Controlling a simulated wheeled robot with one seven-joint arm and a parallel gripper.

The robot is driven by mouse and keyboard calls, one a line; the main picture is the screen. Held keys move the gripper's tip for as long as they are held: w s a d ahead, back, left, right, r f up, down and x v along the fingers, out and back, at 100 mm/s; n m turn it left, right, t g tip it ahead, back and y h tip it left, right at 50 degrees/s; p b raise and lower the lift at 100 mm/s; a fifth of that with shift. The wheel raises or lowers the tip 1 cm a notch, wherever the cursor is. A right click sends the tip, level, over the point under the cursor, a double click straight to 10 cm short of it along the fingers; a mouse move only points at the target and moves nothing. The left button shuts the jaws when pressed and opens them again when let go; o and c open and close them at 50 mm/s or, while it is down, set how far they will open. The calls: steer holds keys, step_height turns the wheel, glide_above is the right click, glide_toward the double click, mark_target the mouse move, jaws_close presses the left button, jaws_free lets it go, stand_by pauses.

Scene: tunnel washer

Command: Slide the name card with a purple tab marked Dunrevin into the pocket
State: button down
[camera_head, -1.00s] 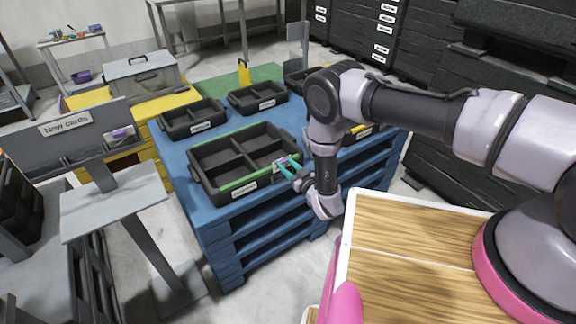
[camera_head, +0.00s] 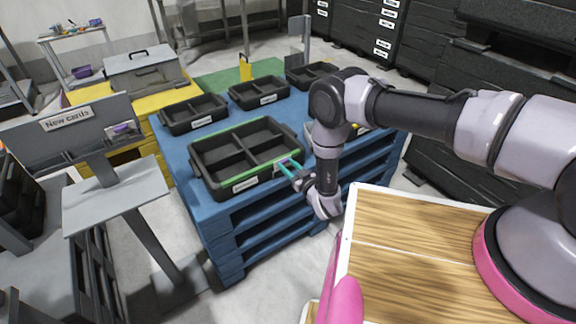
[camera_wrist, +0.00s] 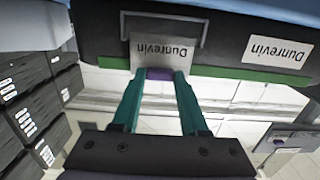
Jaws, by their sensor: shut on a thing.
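My gripper (camera_wrist: 160,78) is shut on the purple tab of the name card (camera_wrist: 148,52), a white card marked Dunrevin. Its teal fingers pinch the tab. The pocket (camera_wrist: 123,22) is a thin grey frame on the dark front wall of the tray. The card overlaps the pocket's edge in the wrist view; I cannot tell whether it is inside or just in front. In the head view my gripper (camera_head: 288,170) is at the right end of the front wall of the green-edged tray (camera_head: 215,186). The card is too small to read there.
A white Dunrevin label (camera_wrist: 276,47) is on the same tray wall. The tray stands on a blue pallet (camera_head: 225,240) with several other black trays. A grey stand with a New cards sign (camera_head: 68,120) is at the left.

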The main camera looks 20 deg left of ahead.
steer(key=shift+f, duration=0.4)
steer(key=shift+f, duration=0.45)
stand_by(0.4)
stand_by(0.4)
steer(key=shift+c, duration=1.8)
jaws_free()
